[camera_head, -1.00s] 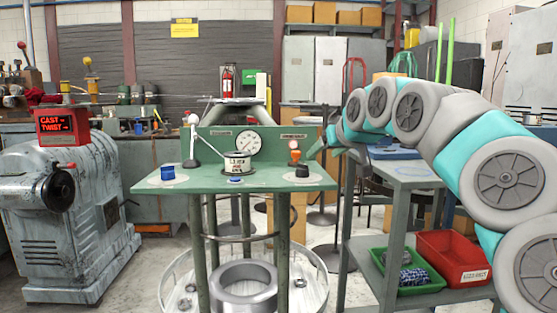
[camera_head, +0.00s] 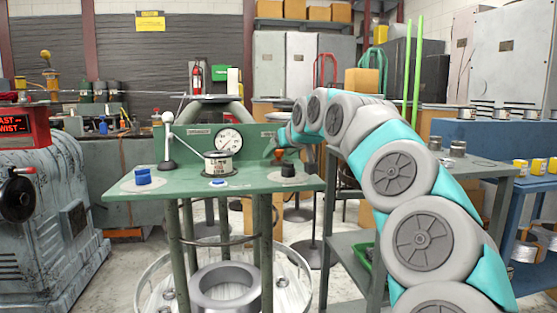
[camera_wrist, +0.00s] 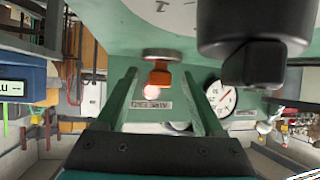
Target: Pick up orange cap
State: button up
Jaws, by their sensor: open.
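The orange cap (camera_wrist: 160,76) sits on a pale round base (camera_wrist: 162,55) in the wrist view, which looks upside down. It appears between the tips of my gripper (camera_wrist: 159,73), whose two green fingers stand apart on either side of it. I cannot tell whether the fingers touch it. In the head view a little of the orange cap (camera_head: 280,153) shows at the back right of the green table (camera_head: 245,183), partly hidden by my gripper (camera_head: 283,142). A black cap (camera_head: 288,170) stands in front of it and looms close in the wrist view (camera_wrist: 250,35).
A dial gauge (camera_head: 229,142) is on the upright green panel, left of my gripper. A labelled tin (camera_head: 218,163), a white-knobbed lever (camera_head: 168,140) and a blue cap (camera_head: 143,176) stand further left. A grey shelf unit (camera_head: 345,240) is at right.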

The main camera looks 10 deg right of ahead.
jog(key=shift+w+a+f, duration=0.15)
jog(key=shift+w+f, duration=0.25)
jog(key=shift+w, duration=0.2)
grip_shut()
